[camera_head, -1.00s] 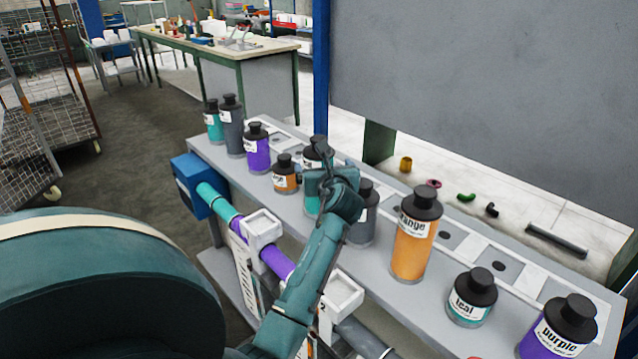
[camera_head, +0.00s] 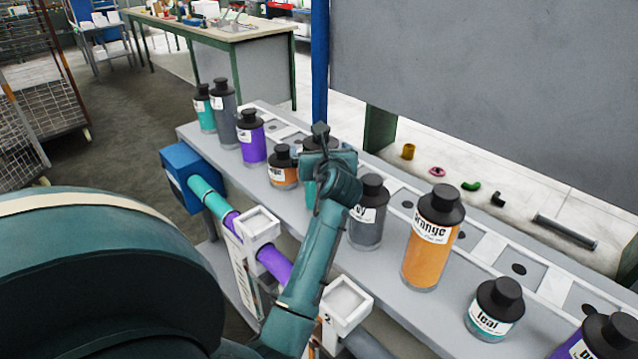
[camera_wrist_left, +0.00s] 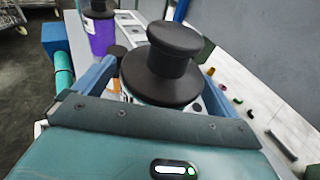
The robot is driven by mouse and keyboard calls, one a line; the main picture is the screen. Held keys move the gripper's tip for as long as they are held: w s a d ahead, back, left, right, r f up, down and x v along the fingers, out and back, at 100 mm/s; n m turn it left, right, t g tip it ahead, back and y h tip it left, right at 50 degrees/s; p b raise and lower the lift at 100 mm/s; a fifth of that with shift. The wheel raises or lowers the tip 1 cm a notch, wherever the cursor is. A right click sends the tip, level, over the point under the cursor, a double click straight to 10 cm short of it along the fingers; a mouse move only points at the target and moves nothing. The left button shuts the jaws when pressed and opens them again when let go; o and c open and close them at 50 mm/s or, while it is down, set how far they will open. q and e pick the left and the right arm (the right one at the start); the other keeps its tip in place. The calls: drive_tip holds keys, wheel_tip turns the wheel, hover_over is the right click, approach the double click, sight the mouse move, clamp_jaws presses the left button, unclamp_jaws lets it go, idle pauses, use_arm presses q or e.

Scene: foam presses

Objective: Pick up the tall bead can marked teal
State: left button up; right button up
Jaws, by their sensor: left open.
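A can with a black cap and a teal body (camera_head: 309,190) stands on the grey bench, mostly hidden behind my left gripper (camera_head: 322,160). Its label is covered, so I cannot read it. In the left wrist view its black cap (camera_wrist_left: 165,65) fills the middle, between the two blue fingers of my left gripper (camera_wrist_left: 155,85). The gripper is open, one finger on each side of the can; I cannot tell whether either touches. Another teal can (camera_head: 206,112) stands at the bench's far left end. A short can marked teal (camera_head: 494,310) stands at the near right. My right gripper is not in view.
A short orange can (camera_head: 283,170) and a purple can (camera_head: 251,145) stand left of the gripper. A grey can (camera_head: 368,215) stands close on its right, then a tall orange can (camera_head: 431,245).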

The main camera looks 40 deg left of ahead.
use_arm(q)
drive_tip(key=shift+r, duration=0.1)
drive_tip(key=c, duration=1.7)
